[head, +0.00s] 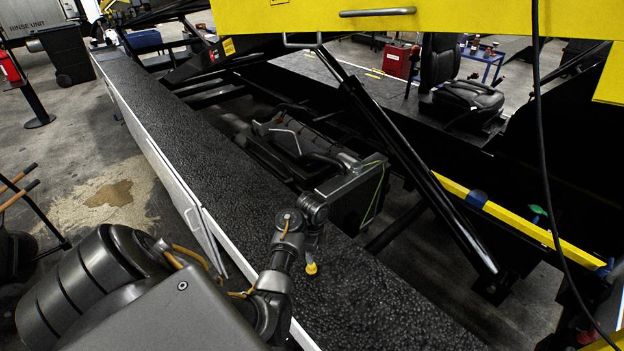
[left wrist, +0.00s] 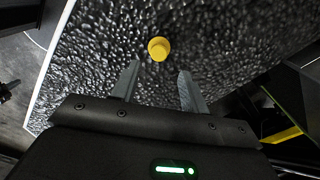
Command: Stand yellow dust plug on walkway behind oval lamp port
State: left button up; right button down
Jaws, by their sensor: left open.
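The yellow dust plug (head: 311,268) is on the black, rough-surfaced walkway (head: 240,190), just below my left gripper (head: 313,250). It looks upright in the head view. In the left wrist view the plug (left wrist: 159,48) lies just past the fingertips, between their lines. My left gripper (left wrist: 159,72) is open and empty there, its two grey fingers apart and pointing at the walkway around the plug. I cannot make out the oval lamp port in either view. My right gripper is not in view.
A white edge strip (head: 172,180) borders the walkway on the left. A dark mechanism block (head: 350,195) stands beside the walkway on the right. A slanted black strut (head: 420,175) and a yellow panel (head: 420,18) hang above. The walkway is clear before and behind the plug.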

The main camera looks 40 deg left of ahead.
pick_arm(q)
jog(key=shift+r, duration=2.65)
